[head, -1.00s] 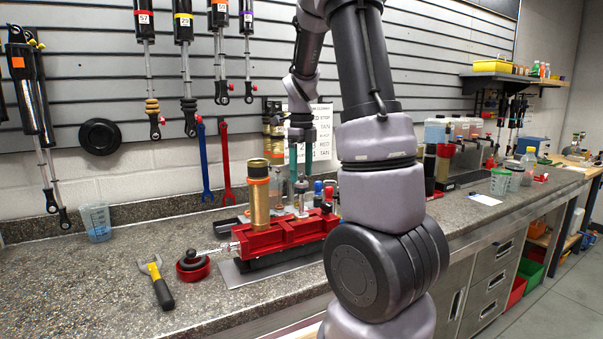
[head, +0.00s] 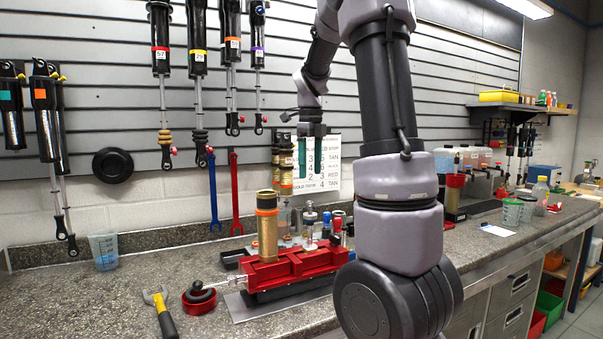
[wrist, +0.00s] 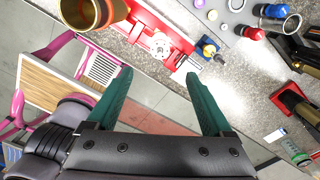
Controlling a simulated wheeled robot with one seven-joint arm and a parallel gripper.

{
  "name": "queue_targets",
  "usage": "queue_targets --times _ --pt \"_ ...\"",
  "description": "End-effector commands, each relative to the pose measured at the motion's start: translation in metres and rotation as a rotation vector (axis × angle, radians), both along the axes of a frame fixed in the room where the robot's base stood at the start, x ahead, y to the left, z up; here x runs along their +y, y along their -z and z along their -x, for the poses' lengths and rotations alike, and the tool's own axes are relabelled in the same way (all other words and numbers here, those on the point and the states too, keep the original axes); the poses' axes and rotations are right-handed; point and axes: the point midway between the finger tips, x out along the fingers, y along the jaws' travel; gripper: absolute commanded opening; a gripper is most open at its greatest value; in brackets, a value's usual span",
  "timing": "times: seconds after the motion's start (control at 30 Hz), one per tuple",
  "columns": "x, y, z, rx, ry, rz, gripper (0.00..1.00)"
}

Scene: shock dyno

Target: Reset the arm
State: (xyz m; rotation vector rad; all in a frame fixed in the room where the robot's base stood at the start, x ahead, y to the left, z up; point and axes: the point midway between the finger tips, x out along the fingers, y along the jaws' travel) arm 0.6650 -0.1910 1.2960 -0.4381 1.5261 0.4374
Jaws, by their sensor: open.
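My gripper (head: 309,157) hangs above the bench in front of the slatted wall, its green fingers pointing down. In the wrist view my gripper (wrist: 168,100) shows two green fingers spread apart with nothing between them. Below it stands the red vise (head: 290,268), which also shows in the wrist view (wrist: 165,35). A gold cylinder (head: 267,232) stands upright at the vise, apart from my gripper; its open top is at the upper left of the wrist view (wrist: 88,12).
A yellow-handled wrench (head: 164,314), a red ring part (head: 199,300) and a measuring cup (head: 103,251) are on the bench at left. Shocks (head: 161,80) hang on the wall. The bench front left is mostly clear.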

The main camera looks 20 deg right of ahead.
Motion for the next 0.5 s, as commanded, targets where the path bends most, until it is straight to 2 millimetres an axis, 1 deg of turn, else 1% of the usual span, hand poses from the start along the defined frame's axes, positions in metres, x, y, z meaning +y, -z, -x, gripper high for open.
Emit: queue_targets --times 0.17,0.27,0.37,0.47,0.5 --pt "0.000 0.000 0.000 -0.001 -0.002 -0.001 0.85" --pt "0.004 -0.004 0.006 -0.019 -0.057 -0.012 0.85" --pt "0.015 -0.012 0.021 -0.073 -0.225 -0.033 0.85" --pt "0.033 -0.025 0.046 -0.167 -0.504 -0.044 0.85" --pt "0.042 -0.029 0.057 -0.211 -0.632 -0.038 0.85"
